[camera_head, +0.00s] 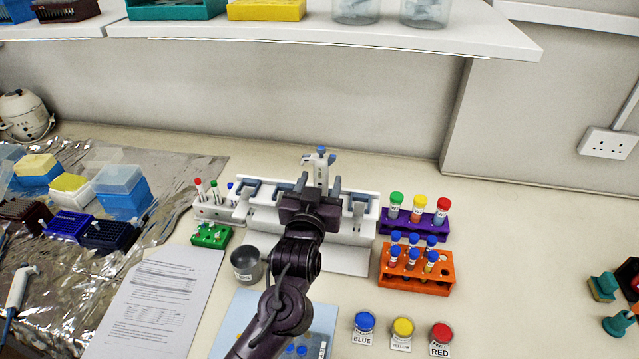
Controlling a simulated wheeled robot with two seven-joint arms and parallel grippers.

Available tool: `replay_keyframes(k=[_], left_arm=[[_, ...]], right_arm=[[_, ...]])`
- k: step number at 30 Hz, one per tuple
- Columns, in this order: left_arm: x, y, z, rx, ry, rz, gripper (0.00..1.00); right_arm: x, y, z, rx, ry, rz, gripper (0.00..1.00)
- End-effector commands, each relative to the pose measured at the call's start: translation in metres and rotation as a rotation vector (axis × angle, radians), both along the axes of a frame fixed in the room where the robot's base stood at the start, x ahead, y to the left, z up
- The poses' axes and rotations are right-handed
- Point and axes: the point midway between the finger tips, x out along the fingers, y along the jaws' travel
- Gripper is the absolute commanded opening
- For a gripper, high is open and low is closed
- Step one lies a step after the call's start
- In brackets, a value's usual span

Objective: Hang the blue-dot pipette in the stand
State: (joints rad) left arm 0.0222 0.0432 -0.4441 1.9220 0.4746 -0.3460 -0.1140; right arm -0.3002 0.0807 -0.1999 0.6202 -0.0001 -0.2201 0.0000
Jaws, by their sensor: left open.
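A white pipette with a blue top (320,160) stands upright at the middle of the white pipette stand (265,217). Its lower part is hidden behind my left gripper. My left gripper (320,182) is open, with its two fingers pointing to the back, one on each side of the pipette in the picture. Whether the fingers touch it, and whether the pipette rests fully in its holder, I cannot tell. Several grey-blue hooks of the stand show on both sides of the gripper. My right gripper is not in view.
A purple rack (428,224) and an orange rack (400,278) with capped tubes stand right of the stand. A grey cup (247,264), a small green rack (212,236) and a paper sheet (160,305) lie left. Another pipette (17,292) is at far left. A shelf overhangs the back.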

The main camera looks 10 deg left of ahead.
Motion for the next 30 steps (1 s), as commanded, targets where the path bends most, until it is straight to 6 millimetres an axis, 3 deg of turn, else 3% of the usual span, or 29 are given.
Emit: replay_keyframes(k=[5, 12, 18, 30], left_arm=[[-0.012, 0.000, -0.003, 0.000, 0.000, -0.001, 0.53], [-0.053, 0.000, -0.003, -0.002, 0.001, -0.002, 0.53], [-0.075, 0.000, -0.001, 0.000, 0.000, -0.001, 0.53], [-0.078, 0.000, 0.001, 0.000, -0.001, 0.000, 0.53]], right_arm=[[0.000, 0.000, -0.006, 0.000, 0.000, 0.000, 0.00], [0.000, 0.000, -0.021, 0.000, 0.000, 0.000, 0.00], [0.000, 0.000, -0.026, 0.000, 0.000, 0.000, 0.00], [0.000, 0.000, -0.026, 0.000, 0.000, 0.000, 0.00]])
